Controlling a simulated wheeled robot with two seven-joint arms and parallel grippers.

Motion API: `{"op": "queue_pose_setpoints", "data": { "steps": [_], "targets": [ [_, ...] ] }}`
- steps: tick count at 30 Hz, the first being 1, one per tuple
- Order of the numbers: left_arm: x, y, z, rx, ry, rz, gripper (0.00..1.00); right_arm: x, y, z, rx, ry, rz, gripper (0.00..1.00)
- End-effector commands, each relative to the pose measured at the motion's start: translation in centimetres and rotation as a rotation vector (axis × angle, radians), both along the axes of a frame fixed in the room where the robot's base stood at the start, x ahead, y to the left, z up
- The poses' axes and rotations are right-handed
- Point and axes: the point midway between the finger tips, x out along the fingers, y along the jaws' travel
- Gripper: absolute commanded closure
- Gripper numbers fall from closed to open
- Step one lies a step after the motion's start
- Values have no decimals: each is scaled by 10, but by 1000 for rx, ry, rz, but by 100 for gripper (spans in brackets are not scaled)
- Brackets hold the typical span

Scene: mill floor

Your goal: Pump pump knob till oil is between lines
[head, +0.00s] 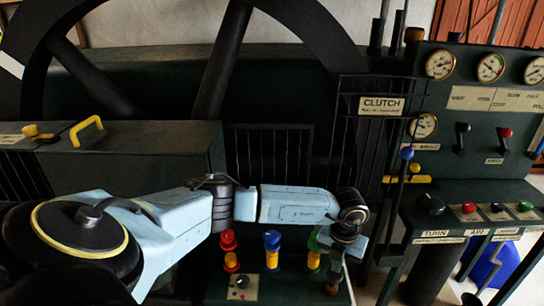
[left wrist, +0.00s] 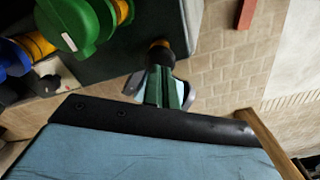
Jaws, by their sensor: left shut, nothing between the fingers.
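My left gripper (head: 336,265) is shut and empty, pointing down at the right end of the panel with the coloured knobs. A small dark knob with an orange-yellow collar (head: 332,288) shows just below its fingertips. I take it to be the pump knob. In the left wrist view the shut fingers (left wrist: 160,78) are right at this dark knob (left wrist: 160,50). I cannot tell whether they touch it. The oil level and its lines cannot be made out in either view. My right gripper is not in view.
Red (head: 229,240), blue (head: 272,241) and green (head: 315,240) knobs on yellow stems stand in a row beside my left gripper. A barred guard with a CLUTCH sign (head: 381,106) stands behind. A gauge and button console (head: 470,190) is at right.

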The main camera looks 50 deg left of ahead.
Motion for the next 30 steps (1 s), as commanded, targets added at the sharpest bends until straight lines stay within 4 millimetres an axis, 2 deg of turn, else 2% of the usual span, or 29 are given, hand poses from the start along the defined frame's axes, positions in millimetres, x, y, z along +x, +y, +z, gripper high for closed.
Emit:
{"op": "queue_pose_setpoints", "data": {
  "steps": [8,21,30],
  "targets": [
    [0,0,6,0,-1,0,100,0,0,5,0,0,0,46],
    [0,0,49,0,-1,0,100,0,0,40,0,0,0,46],
    [0,0,50,0,0,0,100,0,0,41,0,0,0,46]
  ]
}}
